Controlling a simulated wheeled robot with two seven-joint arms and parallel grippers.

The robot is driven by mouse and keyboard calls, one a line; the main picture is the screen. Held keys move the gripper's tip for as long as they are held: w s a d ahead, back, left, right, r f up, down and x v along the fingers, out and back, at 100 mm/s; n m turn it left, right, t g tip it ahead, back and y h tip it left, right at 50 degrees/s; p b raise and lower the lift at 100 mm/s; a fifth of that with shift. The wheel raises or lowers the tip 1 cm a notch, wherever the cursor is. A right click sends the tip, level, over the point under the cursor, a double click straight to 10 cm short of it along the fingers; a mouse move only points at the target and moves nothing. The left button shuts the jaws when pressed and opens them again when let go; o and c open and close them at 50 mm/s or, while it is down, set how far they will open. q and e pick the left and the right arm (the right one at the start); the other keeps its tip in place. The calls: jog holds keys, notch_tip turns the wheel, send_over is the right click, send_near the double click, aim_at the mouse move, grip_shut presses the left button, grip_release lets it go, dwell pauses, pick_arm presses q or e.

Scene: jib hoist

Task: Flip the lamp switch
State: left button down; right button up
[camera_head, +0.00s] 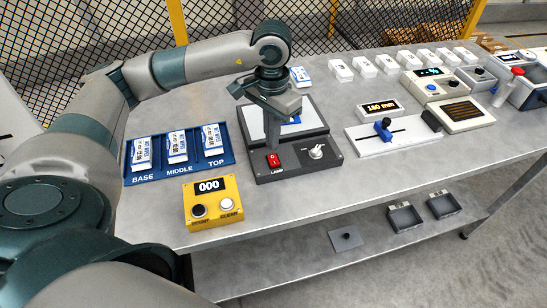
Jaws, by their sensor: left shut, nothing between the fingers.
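The lamp switch (273,160) is a small red rocker at the front left of a dark box (292,168), with the word LAMP under it. My left gripper (273,146) comes down from above over this box. Its fingers are shut and empty, with their tips just behind and above the red rocker. I cannot tell whether they touch it. The rocker's face shows, but its position is hard to read. My right gripper is not in view.
A grey knob (316,152) sits right of the switch. A blue tray (178,152) with labelled packets stands left, and a yellow counter box (212,203) in front. A slider unit (392,138) is to the right. The front right table surface is clear.

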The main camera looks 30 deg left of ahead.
pick_arm(q)
jog(key=shift+r+p, duration=0.3)
jog(key=shift+r, duration=1.15)
